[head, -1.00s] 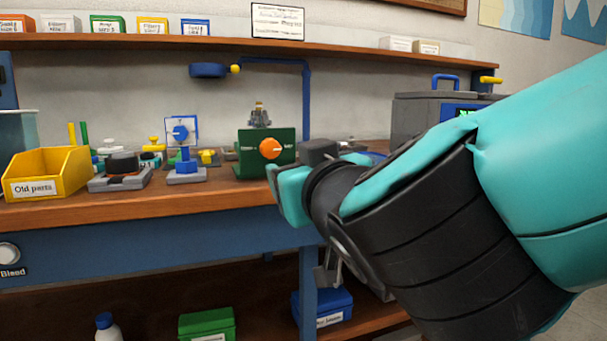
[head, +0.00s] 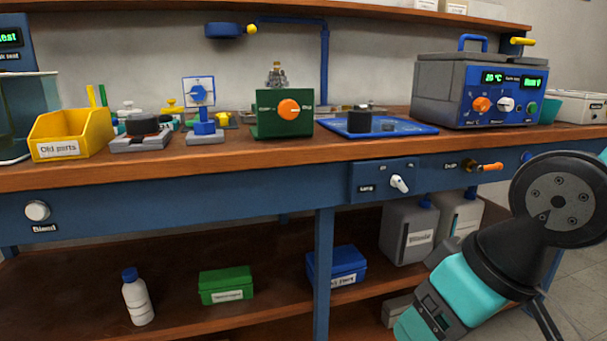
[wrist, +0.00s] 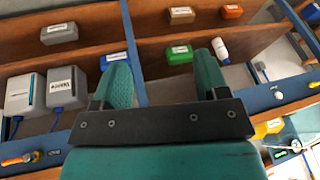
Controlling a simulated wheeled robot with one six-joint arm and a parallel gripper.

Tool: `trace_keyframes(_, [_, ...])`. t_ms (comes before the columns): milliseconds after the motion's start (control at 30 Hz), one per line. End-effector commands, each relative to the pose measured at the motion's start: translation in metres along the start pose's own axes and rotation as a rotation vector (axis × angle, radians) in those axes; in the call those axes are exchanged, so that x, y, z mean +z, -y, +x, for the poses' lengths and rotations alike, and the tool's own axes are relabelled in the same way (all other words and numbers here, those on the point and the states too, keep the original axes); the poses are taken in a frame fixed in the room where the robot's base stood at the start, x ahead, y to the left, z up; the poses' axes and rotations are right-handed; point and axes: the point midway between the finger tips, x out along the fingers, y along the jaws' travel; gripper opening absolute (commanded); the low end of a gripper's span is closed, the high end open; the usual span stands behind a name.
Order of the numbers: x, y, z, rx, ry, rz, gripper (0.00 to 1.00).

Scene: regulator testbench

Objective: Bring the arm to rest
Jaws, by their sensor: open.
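My gripper (wrist: 160,85) is open and empty in the wrist view. Its two teal fingers stand apart, with the bench's lower shelf behind them. In the head view my arm is folded low at the right, in front of the bench, and the fingertips are not visible there. The bench top (head: 250,152) is clear of my arm. The green box with the orange knob (head: 288,108), the blue tray (head: 420,128) and the grey bath unit (head: 470,92) stand on it.
A yellow bin (head: 70,135) labelled "Old parts" stands at the left. The lower shelf holds a white bottle (head: 138,302), a green box (head: 226,285), a blue box (head: 338,266) and grey canisters (head: 408,232). A white switch (head: 400,184) and an orange-handled valve (head: 488,167) stick out of the bench front.

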Motion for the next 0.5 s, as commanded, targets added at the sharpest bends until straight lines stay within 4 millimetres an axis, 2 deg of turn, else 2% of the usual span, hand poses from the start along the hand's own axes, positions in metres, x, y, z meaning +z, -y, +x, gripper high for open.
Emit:
trace_keyframes(33, [0.017, 0.004, -0.005, -0.043, 0.053, -0.013, 0.67])
trace_keyframes(133, [0.05, 0.018, -0.016, -0.143, 0.163, -0.071, 0.67])
trace_keyframes(200, [0.038, 0.025, -0.042, -0.143, 0.165, -0.079, 0.67])
trace_keyframes(367, [0.024, 0.032, -0.079, -0.142, 0.164, -0.079, 0.67])
trace_keyframes(500, [0.009, 0.04, -0.118, -0.142, 0.163, -0.078, 0.67])
